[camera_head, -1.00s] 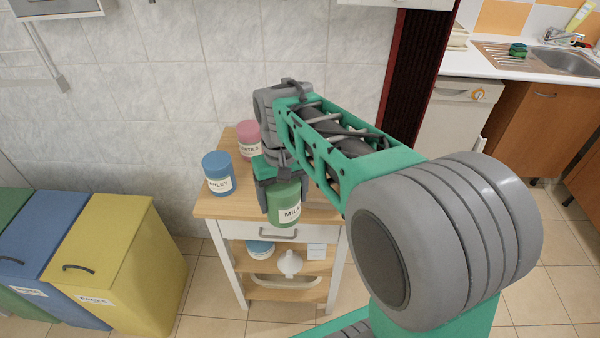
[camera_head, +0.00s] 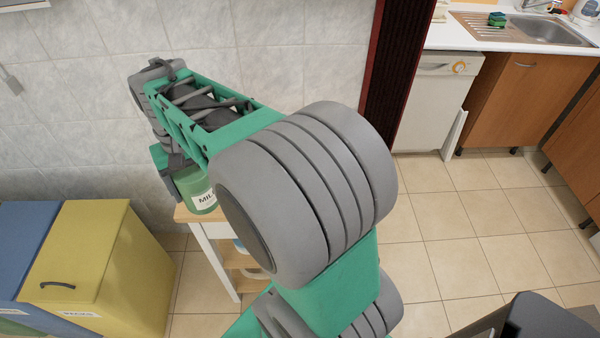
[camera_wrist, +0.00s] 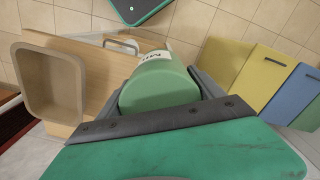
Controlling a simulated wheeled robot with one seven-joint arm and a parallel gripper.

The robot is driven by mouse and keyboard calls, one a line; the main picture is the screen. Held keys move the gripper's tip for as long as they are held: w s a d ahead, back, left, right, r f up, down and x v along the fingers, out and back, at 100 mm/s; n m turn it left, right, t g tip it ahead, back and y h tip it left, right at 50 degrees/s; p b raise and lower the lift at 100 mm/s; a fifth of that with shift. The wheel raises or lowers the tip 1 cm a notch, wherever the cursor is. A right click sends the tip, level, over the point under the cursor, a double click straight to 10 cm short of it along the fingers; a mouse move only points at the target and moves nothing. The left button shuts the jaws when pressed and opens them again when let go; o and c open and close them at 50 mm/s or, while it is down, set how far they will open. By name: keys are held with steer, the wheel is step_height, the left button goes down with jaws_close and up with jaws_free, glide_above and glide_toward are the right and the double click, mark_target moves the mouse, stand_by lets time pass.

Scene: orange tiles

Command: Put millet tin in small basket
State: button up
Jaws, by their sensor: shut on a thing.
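The green millet tin (camera_head: 195,188), its label partly readable, is held in my gripper (camera_head: 167,172). In the wrist view the tin (camera_wrist: 160,82) sits between the two grey fingers, which are closed on its sides. A small beige basket (camera_wrist: 20,85) shows at the left of the wrist view, apart from the tin, and looks empty. It appears to rest on the wooden cart top (camera_wrist: 104,72). The basket cannot be seen in the head view, where my arm covers most of the cart (camera_head: 185,214).
A yellow bin (camera_head: 95,255) and a blue bin (camera_head: 40,235) stand left of the cart. A tiled wall (camera_head: 290,65) is behind it. A counter with a sink (camera_head: 545,30) is at the far right. Tiled floor (camera_head: 440,240) is open on the right.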

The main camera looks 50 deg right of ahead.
steer(key=s+d+r+m, duration=0.3)
steer(key=s+d+m, duration=1)
steer(key=s+d, duration=0.25)
steer(key=w+d+f+p, duration=0.1)
steer(key=w+d+f, duration=0.1)
steer(key=d+f, duration=0.2)
steer(key=w+d+f+p, duration=0.2)
steer(key=d+f, duration=0.2)
steer(key=d, duration=0.1)
steer(key=w+d+f+p, duration=0.1)
steer(key=w+d+f, duration=0.1)
steer(key=d+f, duration=0.2)
steer(key=shift+d+f, duration=0.3)
steer(key=shift+f, duration=0.15)
